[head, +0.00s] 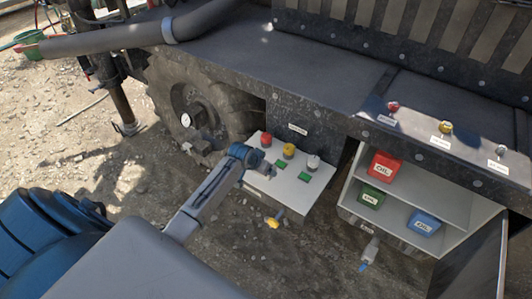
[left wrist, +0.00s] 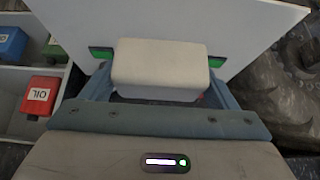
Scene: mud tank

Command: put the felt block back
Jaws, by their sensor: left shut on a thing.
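The felt block, a cream-white block with rounded edges (left wrist: 160,68), sits between the two blue-grey fingers of my left gripper (left wrist: 160,84) in the left wrist view. The gripper is shut on it. In the head view my left gripper (head: 268,170) is over the left part of a pale panel (head: 292,194), and I cannot make out the block there. In the left wrist view the panel (left wrist: 190,20) lies beyond the block, with a green patch on each side of it. I cannot tell whether the block touches the panel. My right gripper is not in view.
The panel has red (head: 266,139), yellow (head: 289,150) and white (head: 313,161) knobs. An open cabinet (head: 350,190) at right holds red (head: 385,165), green (head: 370,196) and blue (head: 424,223) oil boxes. A dark ledge (head: 300,75) runs above. A large tyre (head: 225,95) stands left.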

